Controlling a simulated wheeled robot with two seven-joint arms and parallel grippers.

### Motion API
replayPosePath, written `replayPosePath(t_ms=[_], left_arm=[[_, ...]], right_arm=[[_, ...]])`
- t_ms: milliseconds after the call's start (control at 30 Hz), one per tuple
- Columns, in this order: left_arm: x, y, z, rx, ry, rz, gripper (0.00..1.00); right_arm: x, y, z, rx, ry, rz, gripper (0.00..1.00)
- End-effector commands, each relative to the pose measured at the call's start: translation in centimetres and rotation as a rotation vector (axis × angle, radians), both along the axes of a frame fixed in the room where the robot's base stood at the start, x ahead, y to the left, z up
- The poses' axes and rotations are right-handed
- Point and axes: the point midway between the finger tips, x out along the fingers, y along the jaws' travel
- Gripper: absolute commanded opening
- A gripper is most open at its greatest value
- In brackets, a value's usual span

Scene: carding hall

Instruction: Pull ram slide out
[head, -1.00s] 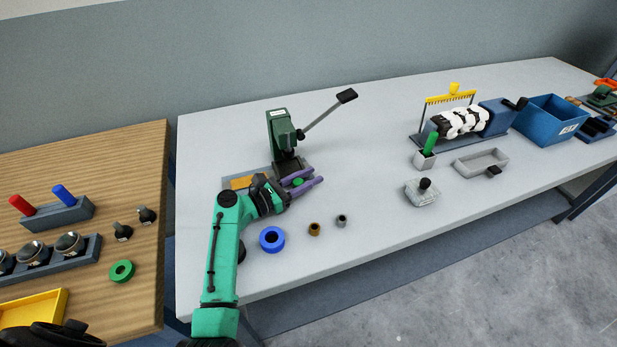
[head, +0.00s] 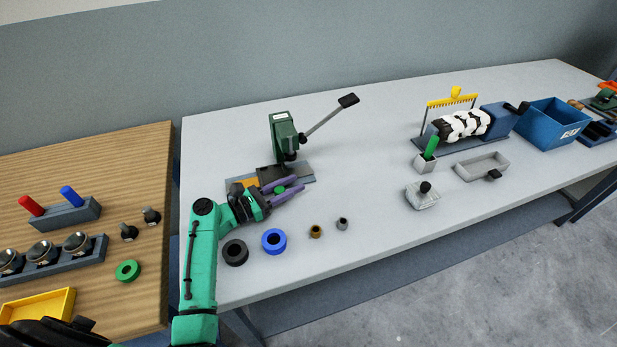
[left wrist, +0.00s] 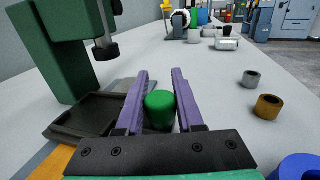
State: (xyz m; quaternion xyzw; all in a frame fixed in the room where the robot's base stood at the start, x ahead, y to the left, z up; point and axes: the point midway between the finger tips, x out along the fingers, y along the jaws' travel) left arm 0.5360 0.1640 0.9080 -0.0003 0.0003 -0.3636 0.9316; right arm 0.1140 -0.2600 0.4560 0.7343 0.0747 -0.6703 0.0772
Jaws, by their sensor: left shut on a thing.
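The green press (head: 283,138) stands near the back left of the grey table, its lever raised to the right. The dark ram slide (head: 270,175) lies at the press's foot, on the left side; it also shows as a flat dark tray in the left wrist view (left wrist: 85,117). My left gripper (head: 297,184) is shut on the green knob (left wrist: 159,107), which sits between its purple fingers in front of the press. The knob's join with the slide is hidden by a finger.
A black ring (head: 235,252), a blue ring (head: 273,241), a brown bush (head: 316,231) and a grey bush (head: 342,223) stand along the front of the table. A grey block with a black knob (head: 422,195) is farther right. The middle of the table is clear.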

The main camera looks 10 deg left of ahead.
Motion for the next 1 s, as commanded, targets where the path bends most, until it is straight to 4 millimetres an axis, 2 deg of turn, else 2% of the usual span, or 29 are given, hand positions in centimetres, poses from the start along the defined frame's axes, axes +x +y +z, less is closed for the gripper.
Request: replayPosePath(t_ms=[33,100,233,367,633,667,700,733,1000], left_arm=[[-0.9,1.4,0.1,0.007,0.007,0.003,0.00],[-1.9,3.0,0.0,0.006,0.008,0.002,0.00],[-3.2,4.9,-0.1,0.005,0.007,0.000,0.00],[-3.7,5.8,-0.1,0.004,0.004,0.001,0.00],[-3.7,5.8,-0.2,0.005,0.004,0.002,0.00],[-3.7,5.8,-0.2,0.005,0.004,0.001,0.48],[-3.7,5.8,-0.2,0.005,0.004,0.001,0.63],[-3.7,5.8,-0.2,0.005,0.004,0.001,0.66],[-3.7,5.7,-0.1,0.003,0.002,0.000,0.66]], right_arm=[[0.0,0.0,0.8,-0.001,0.000,0.000,0.60],[0.0,-0.1,1.1,-0.001,0.000,0.000,0.60],[0.0,-0.1,1.4,-0.001,0.000,0.000,0.60],[0.0,-0.1,1.5,-0.001,0.001,0.000,0.60],[0.0,-0.1,1.4,-0.001,0.000,0.000,0.60],[0.0,-0.1,1.4,-0.001,0.000,0.000,0.60],[0.0,-0.1,1.4,-0.001,0.000,0.000,0.60],[0.0,-0.1,1.4,-0.001,0.000,0.000,0.60],[0.0,-0.1,1.4,-0.001,0.000,0.000,0.60]])
